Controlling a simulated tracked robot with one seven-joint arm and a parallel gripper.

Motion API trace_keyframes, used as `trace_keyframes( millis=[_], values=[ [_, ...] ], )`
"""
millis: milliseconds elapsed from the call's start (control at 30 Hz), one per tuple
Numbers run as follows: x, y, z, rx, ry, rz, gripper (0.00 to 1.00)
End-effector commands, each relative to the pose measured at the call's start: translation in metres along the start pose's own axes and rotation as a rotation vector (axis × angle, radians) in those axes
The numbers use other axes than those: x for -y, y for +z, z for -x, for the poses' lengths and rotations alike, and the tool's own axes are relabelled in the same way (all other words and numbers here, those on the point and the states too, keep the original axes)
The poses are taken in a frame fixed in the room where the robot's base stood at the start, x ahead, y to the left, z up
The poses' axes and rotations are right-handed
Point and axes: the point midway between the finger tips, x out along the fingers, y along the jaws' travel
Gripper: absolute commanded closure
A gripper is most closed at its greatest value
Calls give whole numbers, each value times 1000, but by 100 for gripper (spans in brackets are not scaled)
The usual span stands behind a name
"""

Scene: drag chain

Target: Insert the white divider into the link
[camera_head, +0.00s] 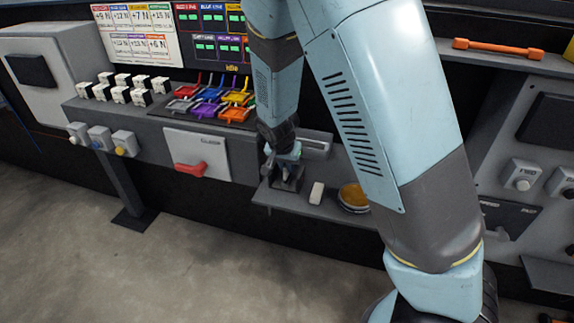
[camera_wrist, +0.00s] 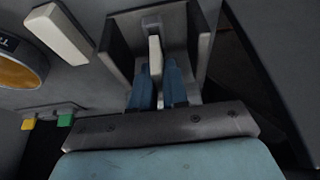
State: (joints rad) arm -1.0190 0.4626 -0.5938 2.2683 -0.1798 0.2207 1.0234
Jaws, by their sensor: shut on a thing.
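The white divider (camera_wrist: 155,48) is a thin pale plate held upright between the two blue fingers of my gripper (camera_wrist: 157,78) in the wrist view. The link (camera_wrist: 203,48) is a dark grey channel with a wall on either side of the divider and fingers. The divider stands between those walls; I cannot tell how deep it sits or whether it touches the bottom. In the head view my gripper (camera_head: 284,160) is small, over the dark link (camera_head: 288,184) on a low shelf, and the divider is hard to make out.
A loose white block (camera_head: 317,193) lies on the shelf (camera_head: 330,212) right of the link, with a yellow round button (camera_head: 353,197) beyond it. A panel with a red handle (camera_head: 192,168) is to the left. Coloured trays (camera_head: 210,96) and several white switches (camera_head: 125,88) sit on the bench.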

Motion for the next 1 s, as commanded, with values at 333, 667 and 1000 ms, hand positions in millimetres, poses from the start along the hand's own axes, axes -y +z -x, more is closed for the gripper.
trace_keyframes(
  millis=[333, 667, 1000],
  values=[
    [-1, 2, -7, 0, 2, -1, 100],
    [-1, 5, -13, 0, 1, -1, 100],
    [-1, 7, -19, 1, 2, -1, 100]
  ],
)
